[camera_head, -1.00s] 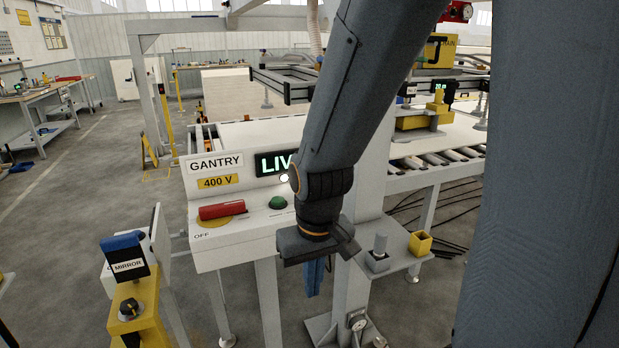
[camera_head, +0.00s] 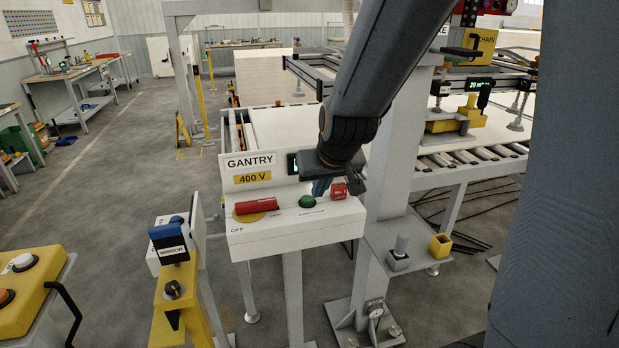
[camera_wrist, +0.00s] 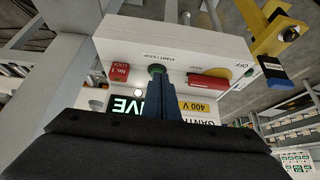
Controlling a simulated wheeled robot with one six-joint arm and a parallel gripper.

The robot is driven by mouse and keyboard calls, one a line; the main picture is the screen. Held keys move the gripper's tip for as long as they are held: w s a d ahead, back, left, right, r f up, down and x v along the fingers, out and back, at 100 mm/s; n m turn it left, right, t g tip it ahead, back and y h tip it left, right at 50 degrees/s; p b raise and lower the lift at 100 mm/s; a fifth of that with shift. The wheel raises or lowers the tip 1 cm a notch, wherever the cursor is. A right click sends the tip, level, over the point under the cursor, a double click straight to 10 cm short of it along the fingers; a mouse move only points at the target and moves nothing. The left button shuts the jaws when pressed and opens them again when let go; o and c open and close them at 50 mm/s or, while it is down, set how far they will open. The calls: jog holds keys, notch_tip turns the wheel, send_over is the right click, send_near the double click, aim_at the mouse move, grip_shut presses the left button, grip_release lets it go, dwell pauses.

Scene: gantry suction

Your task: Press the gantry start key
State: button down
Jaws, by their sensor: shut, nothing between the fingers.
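The gantry control box (camera_head: 295,233) is white, with a GANTRY 400 V sign above its sloped top. On that top are a green round key (camera_head: 307,201), a red handle (camera_head: 256,206) near the OFF mark, and a red lock block (camera_head: 339,191). My gripper (camera_head: 320,188) is shut and empty, its blue fingers above the panel behind and right of the green key. In the wrist view the fingers (camera_wrist: 160,80) point at the green key (camera_wrist: 157,69), beside the START / STOP lettering, and overlap it. I cannot tell whether they touch.
A grey post (camera_head: 385,200) stands just right of the box, with a small shelf holding a yellow cup (camera_head: 440,245). A yellow MIRROR stand (camera_head: 172,285) is at front left. The lit LIVE display (camera_wrist: 125,104) is mostly hidden by my arm in the head view.

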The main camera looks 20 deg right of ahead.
jog(key=w+r+t+p, duration=0.1)
jog(key=w+r, duration=0.2)
jog(key=r, duration=0.2)
jog(key=shift+w, duration=0.3)
jog(key=shift+d+f, duration=0.1)
jog(key=b, duration=0.5)
send_over(306, 196)
jog(key=s, duration=0.3)
jog(key=f, duration=0.7)
jog(key=shift+w+f, duration=0.2)
jog(key=shift+f, duration=0.05)
notch_tip(306, 196, down, 2)
jog(key=shift+p, duration=0.7)
jog(key=shift+f+p, duration=0.35)
jog(key=shift+f, duration=0.75)
jog(key=shift+f, duration=0.1)
